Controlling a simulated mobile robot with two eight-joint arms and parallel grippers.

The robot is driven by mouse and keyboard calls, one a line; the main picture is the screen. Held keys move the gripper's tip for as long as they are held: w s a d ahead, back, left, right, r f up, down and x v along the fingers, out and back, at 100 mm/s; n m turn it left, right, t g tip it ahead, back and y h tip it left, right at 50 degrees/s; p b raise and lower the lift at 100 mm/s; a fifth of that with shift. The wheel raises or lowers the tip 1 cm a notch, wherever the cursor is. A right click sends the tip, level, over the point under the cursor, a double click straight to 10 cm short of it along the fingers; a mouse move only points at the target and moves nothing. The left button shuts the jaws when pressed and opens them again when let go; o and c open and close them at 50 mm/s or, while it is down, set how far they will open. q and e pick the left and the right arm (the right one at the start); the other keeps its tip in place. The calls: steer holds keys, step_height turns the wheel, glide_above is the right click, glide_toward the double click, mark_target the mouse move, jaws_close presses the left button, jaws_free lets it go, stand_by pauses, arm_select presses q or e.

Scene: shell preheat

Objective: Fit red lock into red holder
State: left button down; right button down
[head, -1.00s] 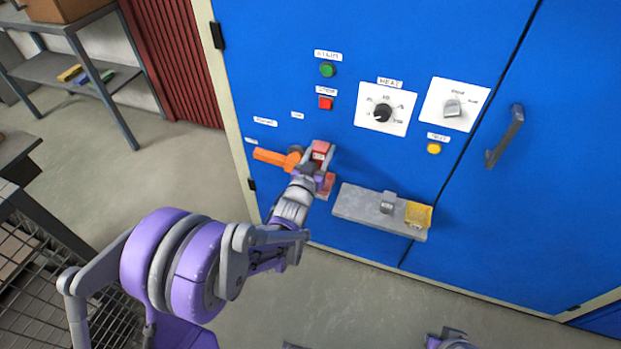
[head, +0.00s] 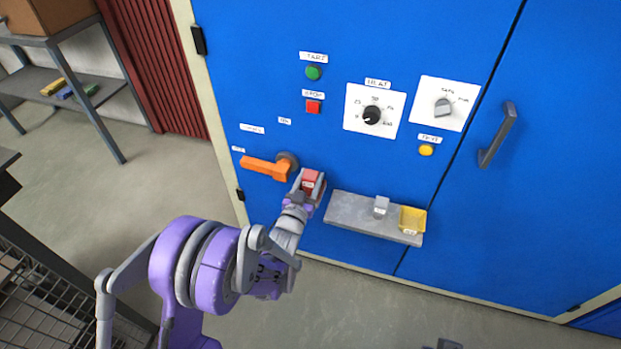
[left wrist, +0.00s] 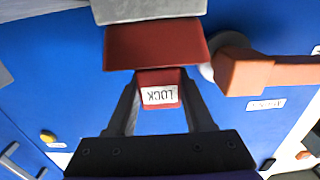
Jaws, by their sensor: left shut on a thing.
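The red lock (head: 310,181), a small red block with a white label, is in my left gripper (head: 305,190), just below and right of the orange handle. In the left wrist view the lock (left wrist: 160,92) sits between the two dark fingers of my left gripper (left wrist: 162,100), its "LOCK" label upside down. A wider red piece, seemingly the red holder (left wrist: 155,45), is directly beyond it there, up against the lock in the picture. I cannot tell whether the lock is inside it. In the head view my gripper mostly hides the holder.
An orange handle (head: 262,167) juts out close to the left gripper. A grey shelf (head: 350,213) on the blue cabinet to the right carries a grey block (head: 381,205) and a yellow holder (head: 412,219). Buttons and dials are above.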

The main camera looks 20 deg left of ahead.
arm_select(q)
steer(key=shift+f, duration=0.25)
steer(key=shift+c, duration=1.4)
jaws_free()
